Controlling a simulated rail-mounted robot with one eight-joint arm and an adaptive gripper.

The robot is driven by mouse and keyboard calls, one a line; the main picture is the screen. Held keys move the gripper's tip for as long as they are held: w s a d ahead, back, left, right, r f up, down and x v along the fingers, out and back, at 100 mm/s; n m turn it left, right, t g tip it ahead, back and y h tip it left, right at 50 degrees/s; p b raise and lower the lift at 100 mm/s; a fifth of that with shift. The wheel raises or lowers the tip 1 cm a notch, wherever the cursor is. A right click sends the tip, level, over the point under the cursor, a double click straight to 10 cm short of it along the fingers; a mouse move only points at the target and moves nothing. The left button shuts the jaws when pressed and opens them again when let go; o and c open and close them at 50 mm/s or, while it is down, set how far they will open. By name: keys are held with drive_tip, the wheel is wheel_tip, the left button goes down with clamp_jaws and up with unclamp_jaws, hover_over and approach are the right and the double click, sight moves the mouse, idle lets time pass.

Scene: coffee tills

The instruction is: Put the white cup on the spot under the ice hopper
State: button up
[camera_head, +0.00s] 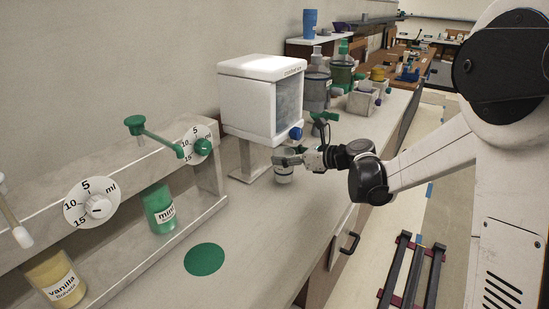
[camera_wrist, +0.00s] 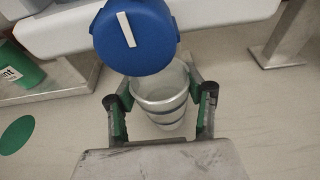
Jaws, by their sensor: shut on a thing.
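The white cup (camera_wrist: 162,97) with blue bands stands upright between the two fingers of my gripper (camera_wrist: 160,110) in the wrist view. My gripper is shut on it. In the head view the cup (camera_head: 283,174) shows below my gripper (camera_head: 288,158), at the front of the ice hopper (camera_head: 262,95). The ice hopper is a white box on legs with a blue round knob (camera_head: 296,133). In the wrist view the blue knob (camera_wrist: 135,38) is just beyond and above the cup and covers part of its rim. I cannot tell whether the cup's base touches the counter.
A green round spot (camera_head: 205,259) lies on the open counter (camera_head: 262,230). A syrup rack with a mint bottle (camera_head: 159,208) and a vanilla bottle (camera_head: 57,280) stands left. Bottles (camera_head: 341,68) and small bins (camera_head: 363,101) stand beyond the hopper.

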drive_tip(key=x, duration=0.4)
drive_tip(key=shift+a+r+b, duration=0.1)
drive_tip(key=shift+r+b, duration=0.15)
drive_tip(key=shift+b, duration=0.05)
drive_tip(key=shift+f, duration=0.4)
drive_tip(key=shift+f, duration=0.1)
drive_tip(key=o, duration=0.9)
drive_tip(key=shift+d, duration=0.25)
drive_tip(key=p+v, duration=0.1)
drive_tip(key=v, duration=1.1)
drive_tip(key=shift+a, duration=0.15)
